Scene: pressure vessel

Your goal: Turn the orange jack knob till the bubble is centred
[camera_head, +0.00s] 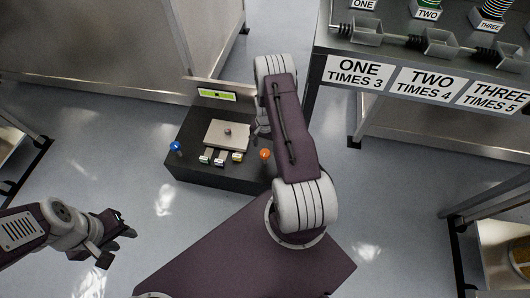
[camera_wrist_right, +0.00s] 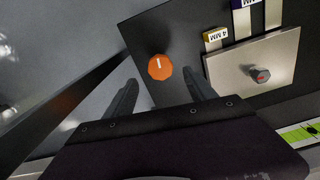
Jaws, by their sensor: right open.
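The orange jack knob (camera_head: 265,154) is at the right front of a dark box (camera_head: 190,172). In the right wrist view the knob (camera_wrist_right: 160,67) has a white mark on top. My right gripper (camera_wrist_right: 161,88) is open, its fingertips on either side of and just short of the knob, with nothing between them. In the head view my right arm mostly hides this gripper (camera_head: 263,127). A green level vial (camera_head: 217,95) stands at the back of the box; its bubble is too small to place surely. My left gripper (camera_head: 124,225) is away from the box, its jaws unclear.
A blue knob (camera_head: 175,146) is at the box's left. A metal plate (camera_head: 226,134) with a central stud lies on top, with several labelled blocks (camera_head: 220,158) before it. A labelled bench (camera_head: 415,60) stands at the right. Open floor lies left of the box.

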